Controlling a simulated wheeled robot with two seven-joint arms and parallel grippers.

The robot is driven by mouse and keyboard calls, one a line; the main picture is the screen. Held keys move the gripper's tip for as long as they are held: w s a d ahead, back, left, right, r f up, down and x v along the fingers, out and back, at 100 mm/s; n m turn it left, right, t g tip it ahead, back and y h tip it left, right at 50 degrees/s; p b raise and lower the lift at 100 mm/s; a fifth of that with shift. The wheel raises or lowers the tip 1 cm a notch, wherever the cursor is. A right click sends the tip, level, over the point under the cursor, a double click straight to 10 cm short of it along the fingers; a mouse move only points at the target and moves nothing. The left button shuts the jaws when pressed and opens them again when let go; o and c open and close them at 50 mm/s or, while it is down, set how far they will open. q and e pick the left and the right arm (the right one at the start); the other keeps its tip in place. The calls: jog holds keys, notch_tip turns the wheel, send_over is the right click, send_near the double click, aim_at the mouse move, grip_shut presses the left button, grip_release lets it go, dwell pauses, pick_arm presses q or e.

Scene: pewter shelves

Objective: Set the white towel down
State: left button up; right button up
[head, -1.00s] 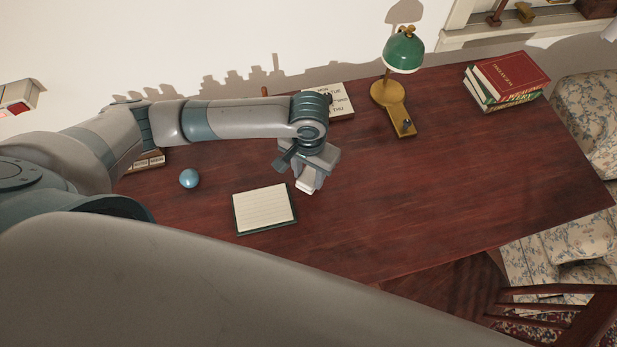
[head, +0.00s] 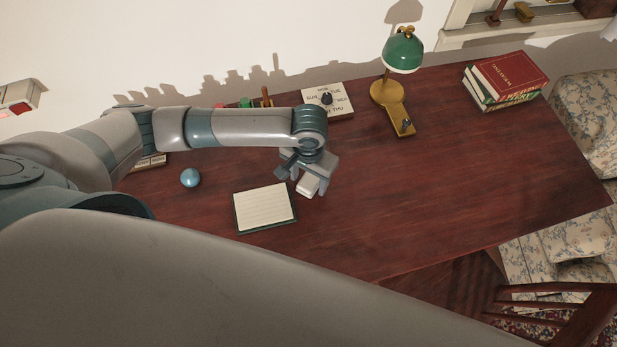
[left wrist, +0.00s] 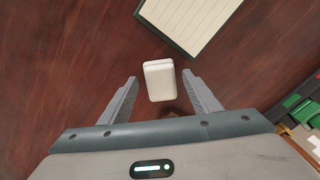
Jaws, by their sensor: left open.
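The white towel (left wrist: 159,81) is a small folded block. In the left wrist view it lies between and just beyond the fingertips of my left gripper (left wrist: 160,88), with gaps on both sides. In the head view the towel (head: 308,185) shows under my left gripper (head: 311,182), on or very near the dark red desk (head: 420,190); I cannot tell whether it touches the wood. The left gripper is open. My right gripper is not in view.
A notepad (head: 265,208) lies left of the towel and a blue ball (head: 190,178) farther left. A calendar block (head: 341,101), a green lamp (head: 403,52) and stacked books (head: 503,80) stand toward the back. The desk right of the gripper is clear.

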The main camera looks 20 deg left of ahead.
aim_at(309, 182)
pick_arm(q)
jog(key=shift+r, duration=0.15)
jog(key=shift+r, duration=0.6)
notch_tip(309, 182, up, 11)
jog(key=b, duration=0.2)
jog(key=shift+o, duration=0.5)
jog(key=shift+f, duration=0.15)
